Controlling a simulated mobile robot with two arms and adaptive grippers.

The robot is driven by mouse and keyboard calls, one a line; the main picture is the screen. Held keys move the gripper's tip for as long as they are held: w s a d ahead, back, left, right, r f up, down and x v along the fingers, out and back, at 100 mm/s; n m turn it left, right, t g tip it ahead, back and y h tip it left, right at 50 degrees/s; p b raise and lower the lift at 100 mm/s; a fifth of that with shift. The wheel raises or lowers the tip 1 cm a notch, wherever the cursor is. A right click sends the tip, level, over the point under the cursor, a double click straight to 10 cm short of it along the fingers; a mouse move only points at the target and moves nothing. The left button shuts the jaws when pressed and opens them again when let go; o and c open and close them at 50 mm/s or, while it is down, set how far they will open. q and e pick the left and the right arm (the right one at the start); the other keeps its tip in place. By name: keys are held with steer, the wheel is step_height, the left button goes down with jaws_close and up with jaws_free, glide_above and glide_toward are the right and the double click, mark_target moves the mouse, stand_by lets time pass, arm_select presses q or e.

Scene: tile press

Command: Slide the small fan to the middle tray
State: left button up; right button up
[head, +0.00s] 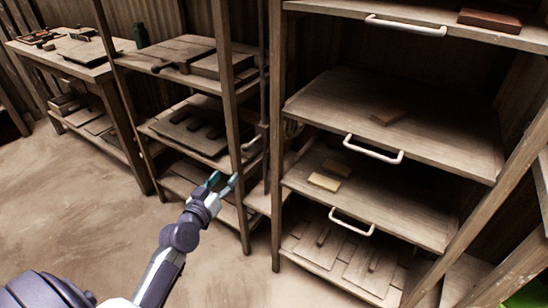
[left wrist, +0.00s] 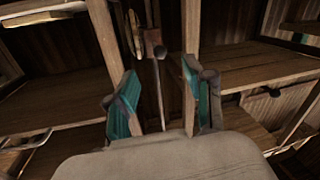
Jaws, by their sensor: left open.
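I cannot make out a small fan in either view. Three wooden trays with pale handles are stacked in the rack on the right of the head view. The lower tray (head: 400,215) carries a pale yellow block (head: 324,181) and a brown block (head: 337,168) side by side. The upper tray (head: 360,10) carries a reddish-brown block (head: 490,20). My left gripper (head: 222,183) is open and empty, left of the rack; its teal-padded fingers also show in the left wrist view (left wrist: 166,100).
A second shelf rack (head: 228,95) with boards stands behind my left gripper, and a workbench (head: 95,70) stands at far left. The rack's front posts (head: 277,150) are upright obstacles. The floor (head: 80,215) at lower left is clear.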

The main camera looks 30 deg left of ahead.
mark_target(245, 150)
arm_select(q)
steer(key=w, duration=0.4)
steer(key=w+a+b, duration=0.1)
steer(key=w, duration=0.3)
steer(key=w+r, duration=0.1)
steer(key=w, duration=0.4)
steer(key=shift+a+b, duration=0.2)
steer(key=shift+b, duration=0.15)
steer(key=shift+w, duration=0.45)
arm_select(e)
step_height(245, 150, up, 7)
steer(key=w, duration=0.1)
steer(key=shift+w, duration=0.1)
arm_select(q)
jaws_close()
